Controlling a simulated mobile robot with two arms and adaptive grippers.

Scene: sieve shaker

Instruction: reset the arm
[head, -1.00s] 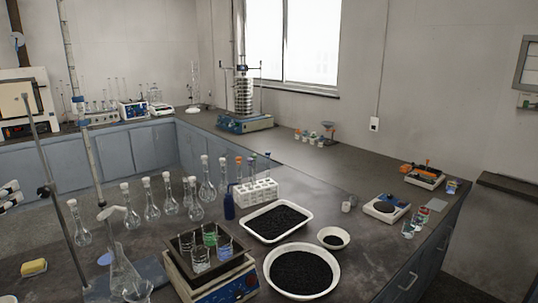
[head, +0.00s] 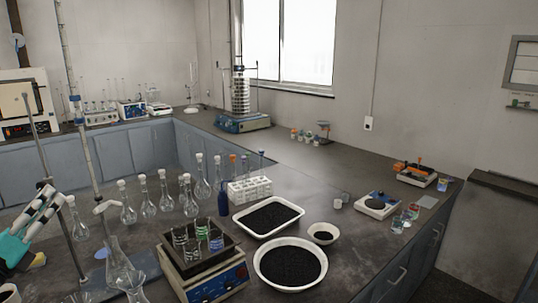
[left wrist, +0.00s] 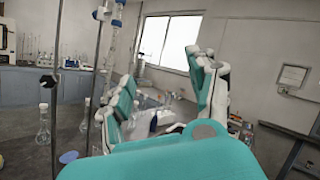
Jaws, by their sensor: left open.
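My left gripper (head: 42,213) is at the left edge of the head view, above the near bench, with white and grey fingers and a teal body. It is open and empty. In the left wrist view its two teal fingers (left wrist: 165,90) stand apart, with glassware and the bench showing between and behind them. The upright metal stand rod (head: 60,190) is close to the fingertips in the head view; I cannot tell whether they touch. My right gripper is not in view. The sieve shaker (head: 241,110) stands on the far bench by the window.
Volumetric flasks (head: 127,210) and conical flasks (head: 120,268) stand near the gripper. The bench's right part has free room.

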